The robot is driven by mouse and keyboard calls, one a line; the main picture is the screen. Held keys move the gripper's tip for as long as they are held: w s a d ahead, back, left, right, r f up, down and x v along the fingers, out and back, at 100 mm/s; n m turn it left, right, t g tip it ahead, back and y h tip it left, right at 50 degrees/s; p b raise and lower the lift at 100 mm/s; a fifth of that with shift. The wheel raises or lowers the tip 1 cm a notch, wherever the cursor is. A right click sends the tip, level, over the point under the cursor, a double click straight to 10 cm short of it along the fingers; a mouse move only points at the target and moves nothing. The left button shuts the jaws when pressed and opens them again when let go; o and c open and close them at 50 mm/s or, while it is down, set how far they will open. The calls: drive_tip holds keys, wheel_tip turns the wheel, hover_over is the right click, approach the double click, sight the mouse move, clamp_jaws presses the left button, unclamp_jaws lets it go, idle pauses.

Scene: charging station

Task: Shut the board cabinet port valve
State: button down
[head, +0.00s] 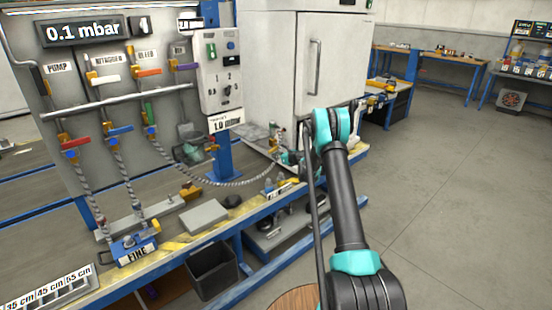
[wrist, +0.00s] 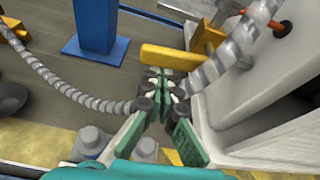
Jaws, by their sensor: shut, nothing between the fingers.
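My gripper (wrist: 161,88) is shut and empty in the wrist view. Its fingertips are just below a yellow lever handle (wrist: 170,58), which lies roughly crosswise; I cannot tell if they touch. A brass valve body (wrist: 208,38) is at the lever's right end, beside a ribbed metal hose. In the head view my gripper (head: 286,158) is low in front of the white cabinet (head: 275,70), partly hidden by my arm. No readable label marks the cabinet port valve.
A ribbed hose (wrist: 65,88) crosses the bench toward my fingers. A black bin (head: 211,270) is under the bench.

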drive_tip(key=shift+a+r, duration=0.1)
drive_tip(key=shift+r, duration=0.2)
idle(0.6)
drive_tip(key=s+d, duration=0.5)
drive_tip(key=s, duration=0.3)
drive_tip(key=s+a+r+n+g+h, duration=0.1)
drive_tip(key=s+r+n+g, duration=0.1)
drive_tip(key=s+r+n, duration=0.45)
drive_tip(key=s+a+r+n+g+h, duration=0.1)
drive_tip(key=s+r+n, duration=0.15)
drive_tip(key=s, duration=0.75)
drive_tip(key=s+a+r+n+g+h, duration=0.1)
drive_tip(key=s+r+n+g, duration=0.1)
drive_tip(key=s+r+n, duration=0.35)
drive_tip(key=s+d+f+n+g+h, duration=0.1)
drive_tip(key=s+n, duration=0.5)
drive_tip(key=s, duration=1.2)
drive_tip(key=s+d+f+n+g+h, duration=0.1)
drive_tip(key=s+d+f+n+h, duration=0.3)
drive_tip(key=s, duration=1.4)
drive_tip(key=d+n, duration=0.1)
drive_tip(key=n, duration=0.2)
drive_tip(key=shift+d+f+g, duration=0.3)
